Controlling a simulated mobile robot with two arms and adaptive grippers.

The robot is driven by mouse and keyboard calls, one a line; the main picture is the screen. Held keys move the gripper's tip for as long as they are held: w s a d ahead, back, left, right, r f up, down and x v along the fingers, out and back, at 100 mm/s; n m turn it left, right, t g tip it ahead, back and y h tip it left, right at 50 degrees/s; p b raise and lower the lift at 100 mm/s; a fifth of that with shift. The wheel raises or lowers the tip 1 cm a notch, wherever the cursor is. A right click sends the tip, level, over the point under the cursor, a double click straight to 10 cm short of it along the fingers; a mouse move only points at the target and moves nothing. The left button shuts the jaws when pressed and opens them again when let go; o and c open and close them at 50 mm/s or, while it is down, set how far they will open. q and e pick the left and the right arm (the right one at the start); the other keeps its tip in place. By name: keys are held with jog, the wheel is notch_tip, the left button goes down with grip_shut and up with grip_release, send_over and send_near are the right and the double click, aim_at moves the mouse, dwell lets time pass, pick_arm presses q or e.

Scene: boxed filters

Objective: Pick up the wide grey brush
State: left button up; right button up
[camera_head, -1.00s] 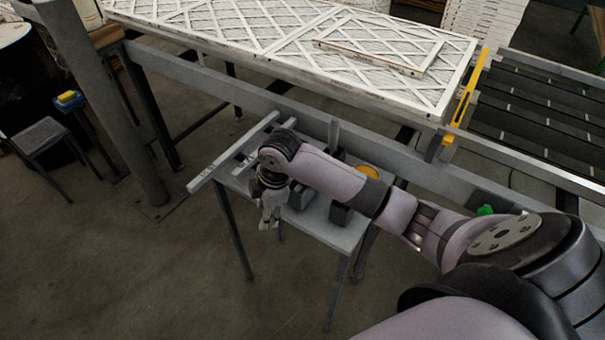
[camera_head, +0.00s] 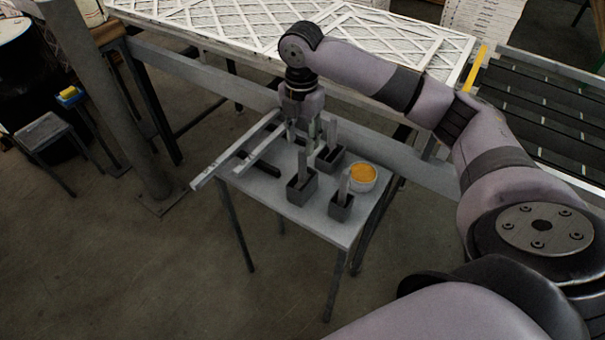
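Several grey things stand on a small grey table (camera_head: 300,215). Three dark square holders, at the front left (camera_head: 302,194), back (camera_head: 328,160) and front right (camera_head: 341,212), each have a grey upright piece rising from them. I cannot tell which upright piece, if any, is the wide grey brush. My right gripper (camera_head: 302,138) points down above the table's back part, just left of the back holder's upright piece. Its fingers look apart, with nothing seen between them. My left gripper is not in view.
A dark flat bar (camera_head: 258,164) and long light bars (camera_head: 236,150) lie at the table's left. A frame with white lattice panels (camera_head: 200,22) stands behind, under my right arm.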

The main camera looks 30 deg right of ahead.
aim_at(302, 151)
notch_tip(302, 151, down, 5)
jog(key=shift+p, duration=0.45)
jog(key=f, duration=0.1)
jog(key=f+p, duration=0.1)
jog(key=f, duration=0.1)
jog(key=f+p, duration=0.1)
jog(key=shift+w+d+f, duration=0.2)
jog(key=shift+d+f, duration=0.05)
jog(key=shift+f, duration=0.5)
jog(key=shift+c, duration=0.2)
grip_shut()
